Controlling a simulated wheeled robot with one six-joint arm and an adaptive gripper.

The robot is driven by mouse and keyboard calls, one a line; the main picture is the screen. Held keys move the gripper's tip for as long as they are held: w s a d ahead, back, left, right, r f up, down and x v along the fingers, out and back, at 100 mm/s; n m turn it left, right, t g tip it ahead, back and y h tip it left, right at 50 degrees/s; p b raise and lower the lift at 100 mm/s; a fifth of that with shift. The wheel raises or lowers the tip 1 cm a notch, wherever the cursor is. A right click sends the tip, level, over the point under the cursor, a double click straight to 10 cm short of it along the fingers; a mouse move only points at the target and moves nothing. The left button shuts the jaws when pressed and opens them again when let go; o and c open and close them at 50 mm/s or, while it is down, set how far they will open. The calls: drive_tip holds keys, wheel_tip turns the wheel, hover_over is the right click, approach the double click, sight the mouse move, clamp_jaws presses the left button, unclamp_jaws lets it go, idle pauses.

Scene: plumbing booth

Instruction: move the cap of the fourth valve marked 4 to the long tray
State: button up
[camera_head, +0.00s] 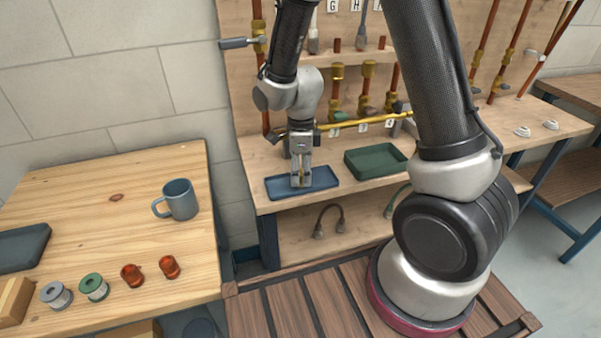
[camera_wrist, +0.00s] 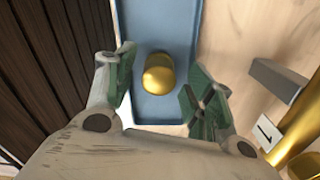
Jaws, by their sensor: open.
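A gold-coloured cap (camera_wrist: 158,76) lies on the blue long tray (camera_wrist: 157,20), between the fingers of my open gripper (camera_wrist: 162,82) in the wrist view. No gap shows clearly under it, and neither finger pad visibly grips it. In the head view my gripper (camera_head: 301,181) is low over the blue tray (camera_head: 328,185) on the bench. The cap is not clearly seen there. Brass valves on copper pipes stand behind, with small number labels below. The label at the right (camera_head: 390,125) looks like a 4, but is too small to be sure.
A green tray (camera_head: 353,172) sits right of the blue one. A long brass pipe (camera_head: 355,121) crosses behind my gripper. In the wrist view a label 1 (camera_wrist: 265,133) and brass parts are close on the right. A mug (camera_head: 180,200) stands on the left table.

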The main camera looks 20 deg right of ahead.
sight(301, 170)
wheel_tip(301, 170, up, 12)
drive_tip(key=f, duration=0.1)
drive_tip(key=s+d+r+n+t, duration=0.2)
drive_tip(key=s+d+r+n, duration=0.6)
drive_tip(key=d+r+n, duration=0.3)
drive_tip(key=s+d+r+n+t, duration=0.1)
drive_tip(key=s+d+r+n, duration=0.1)
drive_tip(key=s+n, duration=0.3)
drive_tip(key=s+d+r+n+t, duration=0.1)
drive_tip(key=s+d+r+n, duration=0.1)
drive_tip(key=s+n, duration=0.3)
drive_tip(key=shift+s+d+r, duration=0.3)
drive_tip(key=shift+s+r, duration=0.1)
drive_tip(key=shift+s, duration=0.25)
